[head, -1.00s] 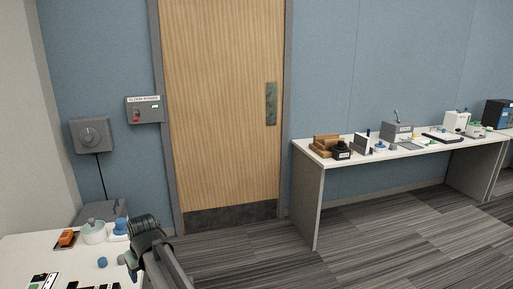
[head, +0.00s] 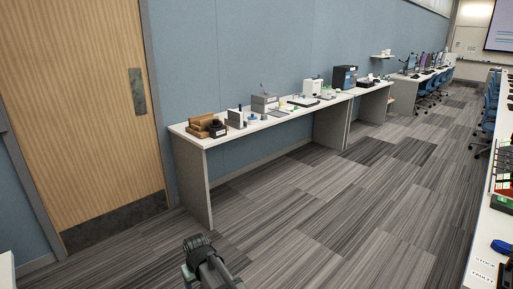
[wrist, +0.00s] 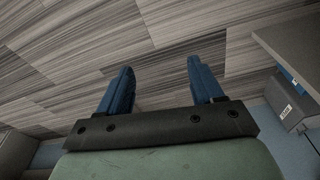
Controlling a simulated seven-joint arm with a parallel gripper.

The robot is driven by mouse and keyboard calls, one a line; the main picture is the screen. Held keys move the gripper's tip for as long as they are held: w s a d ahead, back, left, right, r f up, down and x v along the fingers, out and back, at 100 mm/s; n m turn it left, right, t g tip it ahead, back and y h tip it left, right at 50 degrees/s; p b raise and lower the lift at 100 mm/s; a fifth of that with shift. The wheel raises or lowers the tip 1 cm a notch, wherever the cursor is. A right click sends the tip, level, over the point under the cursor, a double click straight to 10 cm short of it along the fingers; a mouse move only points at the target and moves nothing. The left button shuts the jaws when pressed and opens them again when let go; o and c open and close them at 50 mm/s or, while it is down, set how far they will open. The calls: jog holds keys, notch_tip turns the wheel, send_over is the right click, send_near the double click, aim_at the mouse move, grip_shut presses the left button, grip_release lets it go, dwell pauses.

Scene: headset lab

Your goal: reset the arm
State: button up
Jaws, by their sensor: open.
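My gripper (wrist: 158,92) shows in the wrist view with its two blue fingers apart and nothing between them. In the head view my arm (head: 207,262) rises from the bottom edge, left of the middle, over open floor; the fingers cannot be made out there.
A long white bench (head: 186,130) with boxes and small devices stands along the blue wall. A wooden door (head: 75,110) is at the left. Another white bench (head: 480,262) runs along the right edge, with blue chairs (head: 487,115) farther back. The carpet (head: 330,220) between is clear.

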jog(key=s+d+f+m, duration=0.2)
jog(key=d+f, duration=0.2)
jog(key=d, duration=0.9)
jog(key=s+d+f+m+g+h, duration=0.1)
jog(key=s+d+f+m, duration=0.2)
jog(key=d, duration=0.9)
jog(key=s+d+f+m, duration=0.2)
jog(key=d+f, duration=0.2)
jog(key=d, duration=0.9)
jog(key=s+f+g, duration=0.3)
jog(key=s+f, duration=0.7)
jog(key=s, duration=0.4)
jog(key=s+f+g, duration=0.4)
jog(key=s+f, duration=0.6)
jog(key=s, duration=0.5)
jog(key=shift+s, duration=0.2)
jog(key=shift+c, duration=0.5)
